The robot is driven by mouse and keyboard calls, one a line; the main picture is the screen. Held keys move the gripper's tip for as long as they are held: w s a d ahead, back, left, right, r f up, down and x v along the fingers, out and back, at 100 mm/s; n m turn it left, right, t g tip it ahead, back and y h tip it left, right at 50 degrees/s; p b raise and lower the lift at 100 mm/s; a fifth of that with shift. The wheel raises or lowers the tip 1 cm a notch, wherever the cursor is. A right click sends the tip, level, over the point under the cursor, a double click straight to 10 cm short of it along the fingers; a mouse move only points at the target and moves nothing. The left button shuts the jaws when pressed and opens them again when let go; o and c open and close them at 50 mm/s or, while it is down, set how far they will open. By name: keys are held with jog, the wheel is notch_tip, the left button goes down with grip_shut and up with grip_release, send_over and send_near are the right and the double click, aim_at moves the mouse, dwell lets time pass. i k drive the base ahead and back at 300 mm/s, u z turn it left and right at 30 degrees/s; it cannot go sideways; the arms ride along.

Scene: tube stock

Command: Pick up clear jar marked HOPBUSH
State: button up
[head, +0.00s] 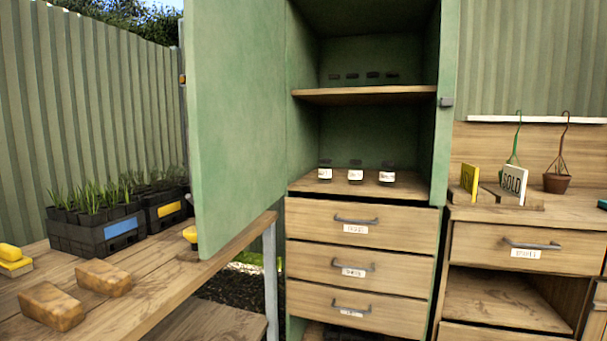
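Three small jars with dark lids and pale labels stand in a row on the lower shelf of the open green cabinet: a left jar (325,171), a middle jar (355,171) and a right jar (387,174). The right jar's label has reddish marks. The lettering is too small to read, so I cannot tell which one is marked HOPBUSH. My gripper is not in view.
The green cabinet door (238,110) stands open on the left. Small dark items (372,76) sit above the middle shelf (365,95). Labelled drawers (393,226) are below the jars. A wooden bench (190,285) holds plant trays (75,235) and brown blocks (103,278).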

aim_at(387, 172)
jog(key=u, duration=0.35)
jog(key=i, duration=1.3)
jog(key=z, duration=0.55)
